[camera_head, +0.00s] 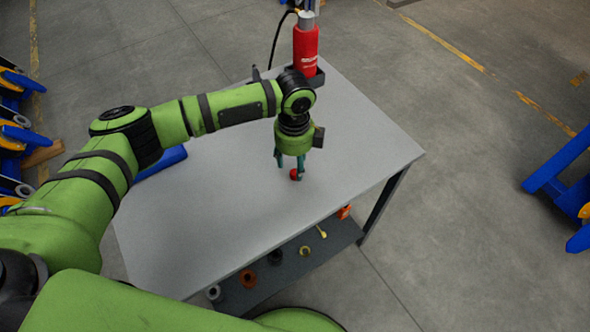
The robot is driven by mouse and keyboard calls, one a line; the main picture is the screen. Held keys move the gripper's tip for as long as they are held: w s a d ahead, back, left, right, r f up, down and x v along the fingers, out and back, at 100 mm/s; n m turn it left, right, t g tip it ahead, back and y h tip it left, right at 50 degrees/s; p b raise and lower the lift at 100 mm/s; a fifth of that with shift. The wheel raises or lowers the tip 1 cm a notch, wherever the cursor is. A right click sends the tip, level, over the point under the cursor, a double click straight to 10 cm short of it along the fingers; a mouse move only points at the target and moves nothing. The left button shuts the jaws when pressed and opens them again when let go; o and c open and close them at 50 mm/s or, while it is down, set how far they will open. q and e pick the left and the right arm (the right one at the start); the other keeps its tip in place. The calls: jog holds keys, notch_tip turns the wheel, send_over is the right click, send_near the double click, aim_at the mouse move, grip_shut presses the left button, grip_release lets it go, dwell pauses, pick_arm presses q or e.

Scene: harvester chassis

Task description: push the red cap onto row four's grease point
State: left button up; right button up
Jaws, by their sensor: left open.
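The red cap (294,175) is a small red piece on the grey table top, towards its right half. My left gripper (290,168) points down over it, with its teal fingers apart and the cap low between or just beside them. I cannot tell whether a finger touches the cap. Row four's grease point cannot be made out; blue machine parts (565,180) stand at the right edge. My right gripper is not in view.
A red canister (306,48) stands in a dark holder at the table's far edge. A blue item (162,163) lies behind my left arm. A lower shelf (318,262) holds several small parts. More blue and orange machinery (14,135) stands at left. The table's right part is clear.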

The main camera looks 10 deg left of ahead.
aim_at(294, 171)
pick_arm(q)
jog(key=shift+w+f, duration=0.1)
jog(key=shift+f, duration=1.65)
jog(key=c, duration=0.8)
